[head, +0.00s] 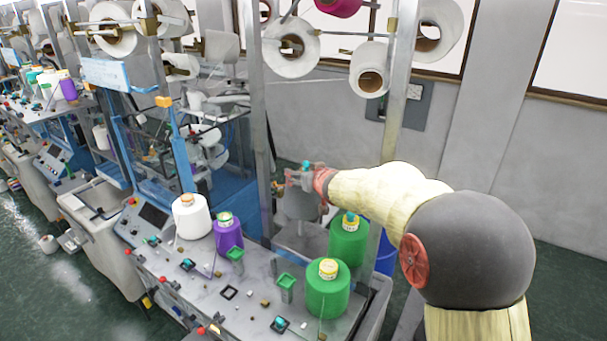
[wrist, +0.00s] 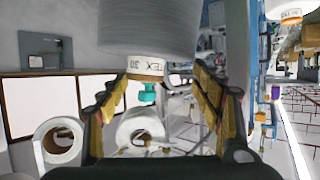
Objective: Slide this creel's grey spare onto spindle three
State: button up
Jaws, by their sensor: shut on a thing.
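My gripper (head: 308,177) is shut on a grey cone of yarn (head: 299,204), which hangs below the fingers in the head view. In the wrist view, the grey cone (wrist: 150,30) fills the top, with a printed label band and a teal tip between my gripper's yellow-padded fingers (wrist: 160,88). I cannot tell which spindle is number three.
The machine table below carries a white cone (head: 191,218), a purple cone (head: 228,235) and green cones (head: 327,298) (head: 347,248). Upright metal posts (head: 258,110) (head: 397,110) stand close to my arm.

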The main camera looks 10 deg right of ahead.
notch_tip(320, 180, up, 12)
jog(key=d+p, duration=0.1)
jog(key=p, duration=0.7)
jog(key=shift+w+d, duration=0.35)
dwell(0.6)
dwell(0.4)
